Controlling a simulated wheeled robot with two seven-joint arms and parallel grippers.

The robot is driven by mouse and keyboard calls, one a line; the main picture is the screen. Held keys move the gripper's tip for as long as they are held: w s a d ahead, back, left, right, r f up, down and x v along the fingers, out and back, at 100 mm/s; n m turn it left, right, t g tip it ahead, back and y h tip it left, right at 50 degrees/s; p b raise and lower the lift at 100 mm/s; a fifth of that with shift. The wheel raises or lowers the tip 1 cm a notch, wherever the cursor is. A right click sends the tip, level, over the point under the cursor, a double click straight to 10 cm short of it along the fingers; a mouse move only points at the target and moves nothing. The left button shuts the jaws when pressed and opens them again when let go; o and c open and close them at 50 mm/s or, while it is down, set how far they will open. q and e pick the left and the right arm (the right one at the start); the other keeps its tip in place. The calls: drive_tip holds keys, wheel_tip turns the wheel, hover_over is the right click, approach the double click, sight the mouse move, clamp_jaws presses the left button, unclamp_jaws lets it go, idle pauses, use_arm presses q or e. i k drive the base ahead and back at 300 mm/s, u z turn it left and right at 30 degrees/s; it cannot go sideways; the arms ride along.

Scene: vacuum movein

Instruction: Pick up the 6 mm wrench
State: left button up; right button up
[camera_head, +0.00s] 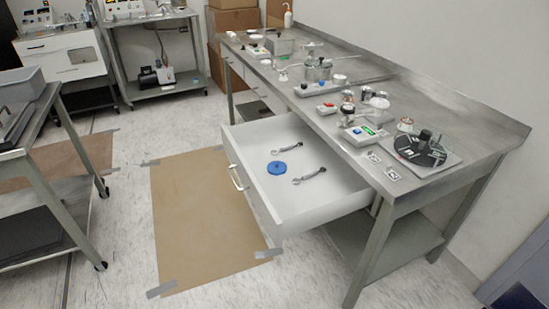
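Two small metal wrenches lie apart on the white floor of an open drawer. The farther wrench (288,148) is near the drawer's back left part, and the nearer wrench (310,176) is closer to the viewer. Their size marks are too small to read, so I cannot tell which is the 6 mm one. The drawer (347,200) is pulled out from under a metal workbench. No gripper fingers show in the head view.
A blue disc (277,168) lies in the drawer between the wrenches. The workbench (455,115) carries several instruments. A metal cart (60,190) stands at left. Brown floor covering (195,215) lies in front of the drawer. A dark shape (516,298) sits at bottom right.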

sight(287, 148)
drive_tip(key=u, duration=1.7)
drive_tip(key=i, duration=1.05)
drive_tip(key=z, duration=0.35)
